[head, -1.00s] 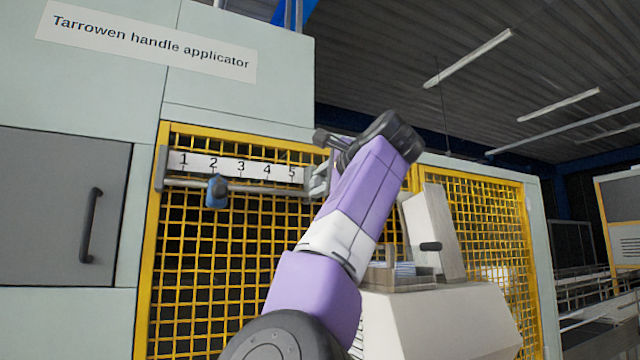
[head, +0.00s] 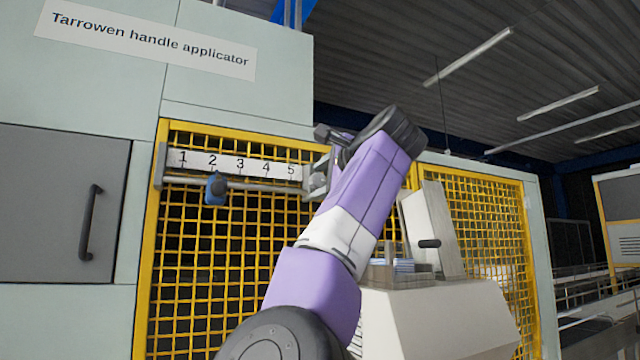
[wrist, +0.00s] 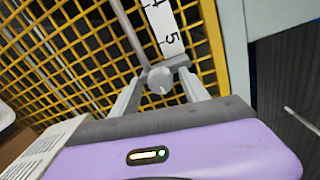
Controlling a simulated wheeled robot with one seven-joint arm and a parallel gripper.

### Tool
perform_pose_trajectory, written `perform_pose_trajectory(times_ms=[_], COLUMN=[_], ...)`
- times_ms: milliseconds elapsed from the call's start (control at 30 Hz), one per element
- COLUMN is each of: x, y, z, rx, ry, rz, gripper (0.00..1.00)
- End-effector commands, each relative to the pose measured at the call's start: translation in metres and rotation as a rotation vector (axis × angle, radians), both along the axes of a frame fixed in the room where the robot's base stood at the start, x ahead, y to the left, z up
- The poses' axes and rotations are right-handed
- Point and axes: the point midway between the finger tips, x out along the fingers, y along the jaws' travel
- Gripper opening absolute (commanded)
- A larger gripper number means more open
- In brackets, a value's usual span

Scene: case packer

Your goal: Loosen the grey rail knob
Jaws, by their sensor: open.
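The grey rail knob (wrist: 160,80) is round with a pale mark on its face. In the wrist view it sits at the end of the rail, beside the 5 on the scale. My gripper (wrist: 160,84) is open, with one finger on each side of the knob. I cannot tell whether either finger touches it. In the head view my purple arm reaches up to the right end of the rail (head: 255,186) and hides most of the gripper and knob.
A white scale (head: 226,164) numbered 1 to 5 runs above the rail. A blue clamp (head: 215,188) sits on the rail near 2. Yellow mesh guarding (head: 200,260) stands behind. A pale machine housing (head: 440,320) stands at lower right.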

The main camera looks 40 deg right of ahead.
Motion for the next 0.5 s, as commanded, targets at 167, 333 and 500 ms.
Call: perform_pose_trajectory(times_ms=[167, 333, 500], x=[-0.027, -0.053, -0.067], y=[0.007, 0.015, 0.019], z=[-0.002, -0.001, 0.0], rx=[0.0, 0.0, 0.001], ry=[-0.004, -0.002, 0.001], rz=[-0.002, -0.001, -0.001], gripper=[0.53, 0.53, 0.53])
